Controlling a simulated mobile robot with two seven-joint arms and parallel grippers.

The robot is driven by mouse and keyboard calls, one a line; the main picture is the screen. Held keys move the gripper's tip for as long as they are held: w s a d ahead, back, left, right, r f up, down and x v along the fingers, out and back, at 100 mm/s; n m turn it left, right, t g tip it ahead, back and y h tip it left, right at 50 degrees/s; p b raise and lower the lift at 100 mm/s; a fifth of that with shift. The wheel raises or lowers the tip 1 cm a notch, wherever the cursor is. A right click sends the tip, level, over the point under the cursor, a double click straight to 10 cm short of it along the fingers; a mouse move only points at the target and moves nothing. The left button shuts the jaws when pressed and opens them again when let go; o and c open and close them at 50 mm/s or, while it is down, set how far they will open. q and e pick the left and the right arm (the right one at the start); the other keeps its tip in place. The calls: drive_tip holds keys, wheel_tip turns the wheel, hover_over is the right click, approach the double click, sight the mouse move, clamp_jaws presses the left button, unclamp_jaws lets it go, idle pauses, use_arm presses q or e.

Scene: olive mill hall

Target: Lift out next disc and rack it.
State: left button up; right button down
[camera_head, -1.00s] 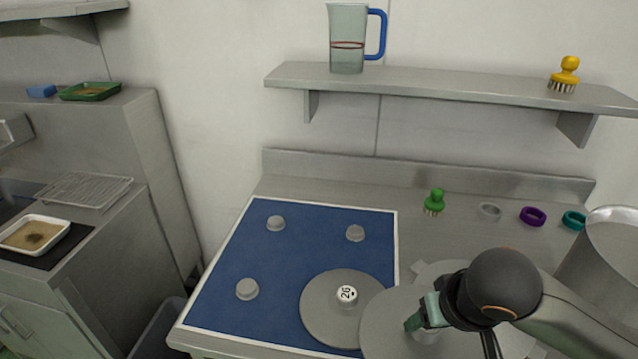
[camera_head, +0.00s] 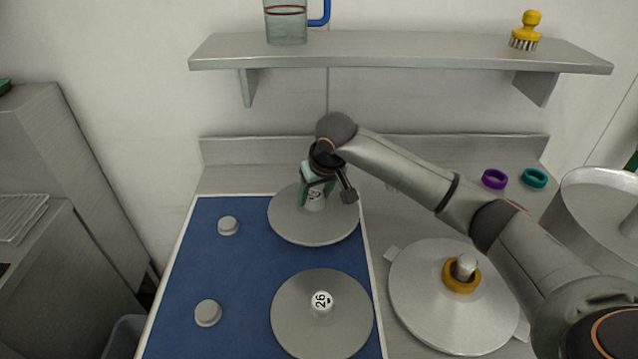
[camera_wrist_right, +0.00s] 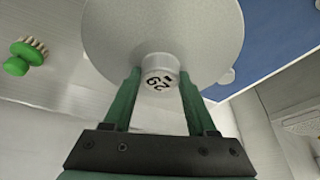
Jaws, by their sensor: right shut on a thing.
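My right gripper (camera_head: 318,190) is shut on the knob of a grey disc (camera_head: 310,228) over the back right corner of the blue mat (camera_head: 240,275). In the right wrist view the green fingers (camera_wrist_right: 157,100) stand either side of the white numbered knob of this disc (camera_wrist_right: 195,28); the number is hard to read. I cannot tell whether the disc touches the mat. Another grey disc (camera_head: 318,330), marked 26, lies at the mat's front right. A round metal plate (camera_head: 420,300) with a central post (camera_head: 466,265) and a yellow ring (camera_head: 452,281) sits right of the mat. My left gripper is out of view.
Two grey pegs (camera_head: 228,225) (camera_head: 208,313) stand bare on the mat's left. Purple (camera_head: 494,179) and teal (camera_head: 534,178) rings lie at the back right, by a big metal vessel (camera_head: 600,220). A wall shelf (camera_head: 400,52) bears a jug (camera_head: 286,25) and yellow brush (camera_head: 525,32).

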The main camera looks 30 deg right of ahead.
sight(319, 192)
drive_tip(key=w+d, duration=0.2)
drive_tip(key=w, duration=0.1)
drive_tip(key=shift+w+d+f, duration=0.1)
drive_tip(key=shift+d+f, duration=0.25)
drive_tip(key=shift+f, duration=1.3)
wheel_tip(319, 192, down, 3)
drive_tip(key=shift+r+b, duration=0.2)
drive_tip(key=shift+b, duration=0.35)
wheel_tip(319, 192, down, 2)
drive_tip(key=b, duration=0.3)
drive_tip(key=shift+f, duration=0.25)
drive_tip(key=shift+f, duration=0.55)
drive_tip(key=shift+c, duration=2.1)
unclamp_jaws()
drive_tip(key=o, duration=0.3)
drive_tip(key=shift+f, duration=0.1)
